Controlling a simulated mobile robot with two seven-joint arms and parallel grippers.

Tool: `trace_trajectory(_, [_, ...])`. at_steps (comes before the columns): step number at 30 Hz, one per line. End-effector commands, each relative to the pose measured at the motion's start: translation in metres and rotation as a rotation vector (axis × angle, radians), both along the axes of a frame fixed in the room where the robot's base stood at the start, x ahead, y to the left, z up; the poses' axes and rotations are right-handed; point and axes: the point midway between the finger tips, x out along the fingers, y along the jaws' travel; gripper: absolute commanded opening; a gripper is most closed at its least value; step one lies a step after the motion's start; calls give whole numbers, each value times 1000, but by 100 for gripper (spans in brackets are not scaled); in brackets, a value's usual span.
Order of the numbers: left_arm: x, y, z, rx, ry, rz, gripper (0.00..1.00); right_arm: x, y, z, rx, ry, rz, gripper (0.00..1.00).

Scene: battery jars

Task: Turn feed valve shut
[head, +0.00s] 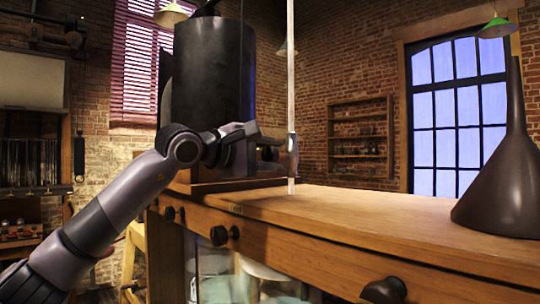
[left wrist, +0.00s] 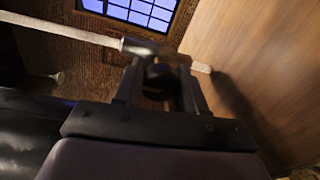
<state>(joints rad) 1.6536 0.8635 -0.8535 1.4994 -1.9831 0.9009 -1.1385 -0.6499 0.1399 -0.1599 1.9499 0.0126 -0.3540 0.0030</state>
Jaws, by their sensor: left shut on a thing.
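My left gripper (head: 291,150) is shut on a long pale rod (head: 290,70). The rod stands upright in the head view, its lower end at or just above the wooden bench top. In the left wrist view, the rod (left wrist: 60,32) crosses the fingertips of the left gripper (left wrist: 155,50). A dark rounded part shows between the fingers, too blurred to name. I cannot make out a feed valve for certain. A large black cylinder (head: 213,80) stands behind my left arm, its lower part partly hidden by the arm. My right gripper is not in view.
The wooden bench top (head: 370,215) is clear between the rod and a dark funnel-shaped vessel (head: 505,175) at right. Dark knobs (head: 220,235) stick out from the bench front. Glassware shows below. A wall shelf (head: 360,135) is at the back.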

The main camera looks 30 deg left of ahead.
Motion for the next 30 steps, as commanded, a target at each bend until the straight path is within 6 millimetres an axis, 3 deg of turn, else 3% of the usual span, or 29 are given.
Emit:
trace_trajectory(1, [1, -2, -5, 7, 10, -2, 9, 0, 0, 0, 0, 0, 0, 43])
trace_trajectory(2, [1, -2, -5, 7, 10, -2, 43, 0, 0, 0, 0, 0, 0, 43])
trace_trajectory(4, [1, -2, -4, 5, 10, -2, 64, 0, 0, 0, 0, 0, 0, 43])
trace_trajectory(14, [-2, 1, -2, 1, 4, -1, 64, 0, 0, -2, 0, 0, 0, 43])
trace_trajectory(24, [-50, 17, 0, 3, 3, 0, 64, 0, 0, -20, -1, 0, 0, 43])
trace_trajectory(30, [-66, 22, 2, 3, 6, -2, 64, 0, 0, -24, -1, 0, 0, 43])
